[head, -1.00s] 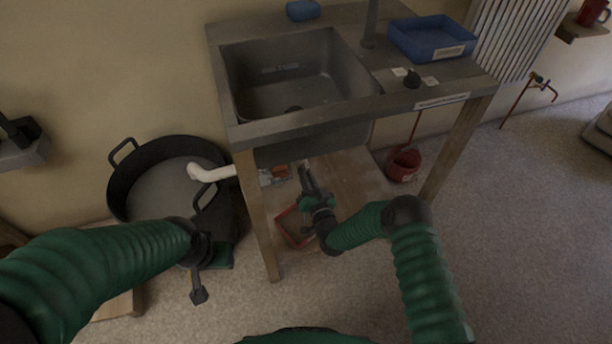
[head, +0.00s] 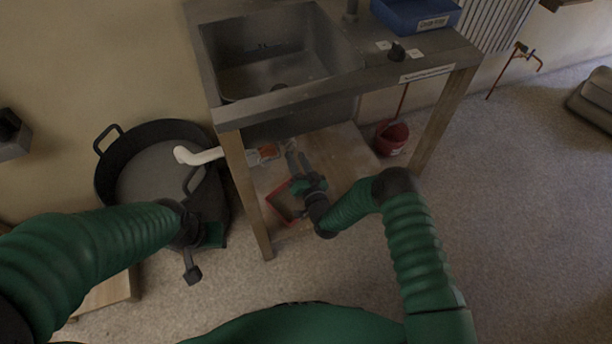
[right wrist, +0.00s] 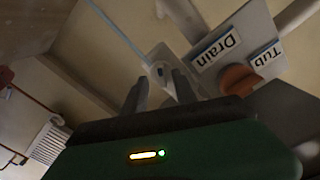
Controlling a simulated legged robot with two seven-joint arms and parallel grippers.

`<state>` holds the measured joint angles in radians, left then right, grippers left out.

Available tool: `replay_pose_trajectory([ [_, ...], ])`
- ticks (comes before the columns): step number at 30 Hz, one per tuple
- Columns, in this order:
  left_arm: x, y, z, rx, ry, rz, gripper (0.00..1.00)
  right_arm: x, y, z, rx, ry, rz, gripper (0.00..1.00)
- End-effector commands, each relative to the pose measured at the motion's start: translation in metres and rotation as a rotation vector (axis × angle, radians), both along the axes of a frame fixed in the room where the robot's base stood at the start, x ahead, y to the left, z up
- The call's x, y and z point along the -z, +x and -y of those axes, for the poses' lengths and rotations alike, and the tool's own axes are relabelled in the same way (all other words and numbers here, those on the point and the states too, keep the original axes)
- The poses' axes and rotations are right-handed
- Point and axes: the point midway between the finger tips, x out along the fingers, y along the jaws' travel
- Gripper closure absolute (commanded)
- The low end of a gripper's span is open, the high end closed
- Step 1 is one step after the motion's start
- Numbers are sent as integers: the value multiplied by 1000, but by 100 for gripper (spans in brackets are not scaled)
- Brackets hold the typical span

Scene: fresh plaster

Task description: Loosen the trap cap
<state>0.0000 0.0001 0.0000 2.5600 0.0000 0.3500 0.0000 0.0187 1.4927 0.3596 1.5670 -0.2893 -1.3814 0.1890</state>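My right gripper (head: 297,160) is under the sink basin, with its two fingers apart. In the right wrist view its fingers (right wrist: 158,88) point at a small pale grey-white fitting (right wrist: 160,72) with a dark spot. The fitting shows between and beyond the fingertips; I cannot tell whether it is the trap cap or whether they touch it. To the right is an orange handle (right wrist: 240,80) by a plate marked "Drain" and "Tub"; it also shows in the head view (head: 268,152). My left gripper (head: 193,273) hangs low, away from the sink; its fingers are unclear.
The steel sink (head: 265,65) stands on wooden legs. A white pipe (head: 200,155) runs left over a large black tub (head: 150,180). A red-rimmed tray (head: 280,205) lies under the basin. A red bucket (head: 390,140) stands right.

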Motion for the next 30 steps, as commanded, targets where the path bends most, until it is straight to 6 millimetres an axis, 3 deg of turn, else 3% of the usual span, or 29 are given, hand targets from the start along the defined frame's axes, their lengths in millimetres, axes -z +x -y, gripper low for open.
replay_pose_trajectory([
  [9, -33, 0, 0, 0, 0, 0, 64, -3, -88, 29, 0, -1, -8, 66],
  [15, -41, 0, 0, 0, 0, 0, 64, -1, -129, 42, 0, -2, -6, 66],
  [20, -42, 0, 0, 0, 0, 0, 64, 0, -141, 47, 2, 0, -3, 66],
  [30, -42, 0, 0, 0, 0, 0, 64, 1, -141, 47, 1, -1, -2, 66],
])
